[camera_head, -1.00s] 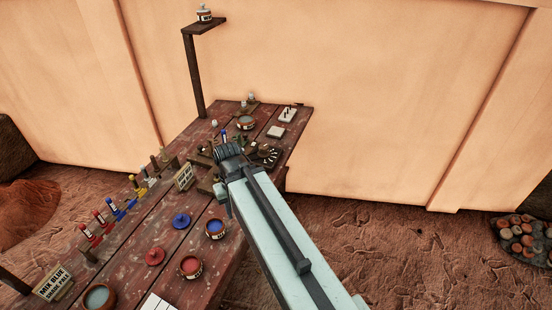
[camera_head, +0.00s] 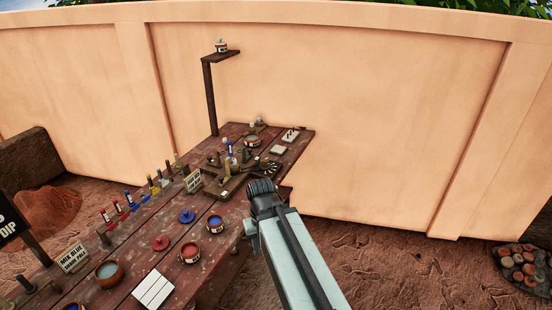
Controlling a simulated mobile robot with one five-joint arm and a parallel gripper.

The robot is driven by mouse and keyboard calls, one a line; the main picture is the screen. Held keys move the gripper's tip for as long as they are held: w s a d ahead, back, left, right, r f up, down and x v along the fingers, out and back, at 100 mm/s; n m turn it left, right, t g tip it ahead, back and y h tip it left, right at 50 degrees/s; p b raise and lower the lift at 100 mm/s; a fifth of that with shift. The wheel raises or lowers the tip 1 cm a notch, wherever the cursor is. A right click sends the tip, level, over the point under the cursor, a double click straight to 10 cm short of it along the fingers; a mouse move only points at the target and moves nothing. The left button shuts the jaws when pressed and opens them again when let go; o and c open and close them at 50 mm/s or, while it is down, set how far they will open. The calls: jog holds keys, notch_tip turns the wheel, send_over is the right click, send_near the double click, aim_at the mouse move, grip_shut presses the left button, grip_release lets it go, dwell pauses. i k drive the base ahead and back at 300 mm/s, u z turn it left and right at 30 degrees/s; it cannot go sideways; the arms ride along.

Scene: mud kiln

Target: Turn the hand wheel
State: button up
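A small dark wheel-like piece with pale marks (camera_head: 269,167) sits near the right edge of the wooden table; I take it for the hand wheel, but it is too small to be sure. It is beside a low wooden stand (camera_head: 232,184) with a small blue-topped piece (camera_head: 229,144). My gripper (camera_head: 260,185) appears just below and in front of the wheel, at the table's right edge. I see it from behind, so its fingers are hidden. I cannot tell whether it touches anything.
The plank table (camera_head: 133,245) holds bowls of red (camera_head: 190,252) and blue (camera_head: 215,223) paint, several coloured bottles, small signs and a white tile (camera_head: 153,289). A post with a shelf (camera_head: 211,95) rises at the back. A plaster wall (camera_head: 360,120) stands behind.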

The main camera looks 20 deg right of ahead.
aim_at(264, 164)
jog(key=z, duration=0.35)
jog(key=i, duration=1)
jog(key=u, duration=0.1)
